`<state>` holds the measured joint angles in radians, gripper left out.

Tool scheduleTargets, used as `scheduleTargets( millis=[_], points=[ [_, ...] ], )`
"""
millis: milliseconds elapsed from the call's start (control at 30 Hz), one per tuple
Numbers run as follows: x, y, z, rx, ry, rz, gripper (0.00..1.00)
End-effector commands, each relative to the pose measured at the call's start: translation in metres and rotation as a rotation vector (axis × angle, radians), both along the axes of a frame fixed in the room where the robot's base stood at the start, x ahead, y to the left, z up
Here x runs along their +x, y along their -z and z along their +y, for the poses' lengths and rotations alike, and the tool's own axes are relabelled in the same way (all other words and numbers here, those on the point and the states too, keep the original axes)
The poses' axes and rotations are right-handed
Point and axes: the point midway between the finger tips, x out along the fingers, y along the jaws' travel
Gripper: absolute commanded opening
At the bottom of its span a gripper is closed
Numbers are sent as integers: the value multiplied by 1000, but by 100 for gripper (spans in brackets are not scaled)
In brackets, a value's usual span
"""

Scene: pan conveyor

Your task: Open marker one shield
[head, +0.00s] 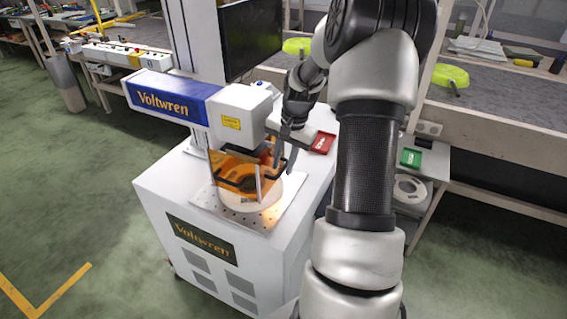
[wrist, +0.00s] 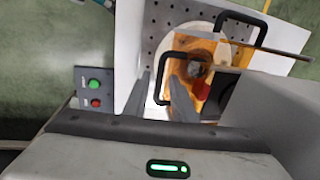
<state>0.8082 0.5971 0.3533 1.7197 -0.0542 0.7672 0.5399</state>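The marker (head: 170,97) is a white and blue machine labelled Voltwren with a box-shaped head above a perforated plate. Its orange see-through shield (head: 232,172) hangs below the head, in front of a round pale base, with a black handle on it. The shield also shows in the wrist view (wrist: 176,60), with black bar handles (wrist: 221,92) at its sides. My gripper (head: 285,163) is at the right side of the shield, its fingers pointing down. Contact with the handle is not visible.
A red tray (head: 322,143) lies on the white cabinet top behind my gripper. A panel with green and red buttons (wrist: 95,90) is at the left in the wrist view. A dark monitor (head: 250,38) stands behind the marker. A green tray (head: 411,158) sits on a right-hand stand.

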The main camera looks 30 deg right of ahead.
Motion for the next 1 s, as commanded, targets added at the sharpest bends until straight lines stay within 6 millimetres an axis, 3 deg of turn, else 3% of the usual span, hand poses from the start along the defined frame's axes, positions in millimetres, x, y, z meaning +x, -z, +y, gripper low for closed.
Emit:
scheduleTargets(
  millis=[33,133,400,800,1000],
  points=[
    [0,0,0,0,0,0,14],
    [0,0,0,0,0,0,0],
    [0,-4,0,-1,0,-1,0],
    [1,-95,-1,-3,1,-4,0],
    [1,-106,-1,-2,-1,-3,0]
  ],
)
